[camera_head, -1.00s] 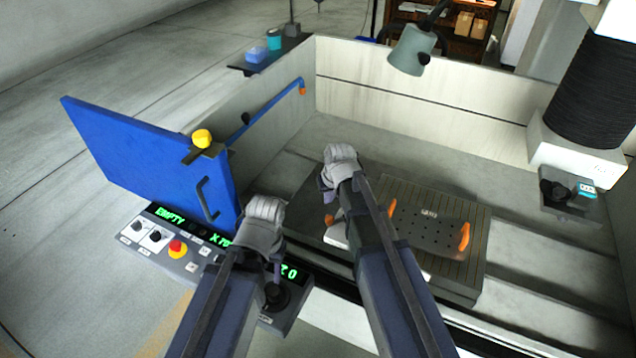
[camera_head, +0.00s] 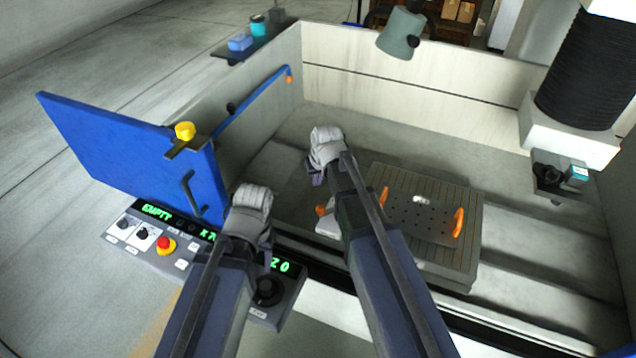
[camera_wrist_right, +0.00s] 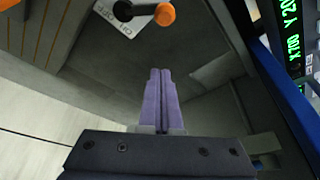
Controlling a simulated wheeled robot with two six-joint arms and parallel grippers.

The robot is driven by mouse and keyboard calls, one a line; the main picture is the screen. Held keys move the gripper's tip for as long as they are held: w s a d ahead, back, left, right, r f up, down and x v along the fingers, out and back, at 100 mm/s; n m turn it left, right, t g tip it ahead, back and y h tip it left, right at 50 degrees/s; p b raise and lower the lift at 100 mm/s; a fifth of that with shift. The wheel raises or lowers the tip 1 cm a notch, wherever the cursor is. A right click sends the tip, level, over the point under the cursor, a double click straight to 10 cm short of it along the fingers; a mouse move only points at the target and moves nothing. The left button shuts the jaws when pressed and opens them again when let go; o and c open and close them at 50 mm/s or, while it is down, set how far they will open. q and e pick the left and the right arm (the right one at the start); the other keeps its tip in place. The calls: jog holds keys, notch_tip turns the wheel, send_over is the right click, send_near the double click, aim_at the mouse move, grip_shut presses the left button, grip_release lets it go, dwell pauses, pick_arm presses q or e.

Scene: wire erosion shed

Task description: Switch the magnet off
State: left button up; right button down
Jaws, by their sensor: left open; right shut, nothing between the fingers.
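The magnet's switch lever (camera_wrist_right: 142,11) shows at the top of the right wrist view, with a dark arm, an orange knob and a white label plate (camera_wrist_right: 111,18). In the head view the orange knob (camera_head: 321,210) sits at the left side of the grey magnetic chuck (camera_head: 468,215), partly hidden by my right arm. My right gripper (camera_head: 316,179) is shut and empty, apart from the lever and beyond it in the head view. Its purple fingers (camera_wrist_right: 158,97) are together in the wrist view. My left gripper (camera_head: 257,240) is open above the control panel; its fingertips are mostly hidden.
The control panel (camera_head: 188,250) with a red stop button (camera_head: 166,245) lies at the lower left. The blue door (camera_head: 130,150) stands open beside it. Tank walls (camera_head: 400,90) enclose the chuck. A perforated plate with orange handles (camera_head: 425,218) lies on the chuck.

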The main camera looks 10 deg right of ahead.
aim_at(330, 208)
pick_arm(q)
notch_tip(330, 208, down, 8)
jog(key=b, duration=0.7)
pick_arm(e)
jog(key=x, duration=0.8)
jog(key=shift+f, duration=0.2)
pick_arm(q)
jog(key=shift+r, duration=0.2)
pick_arm(e)
jog(key=s, duration=0.3)
jog(key=shift+s+d+r, duration=0.2)
jog(key=shift+s, duration=0.35)
jog(key=shift+w, duration=0.1)
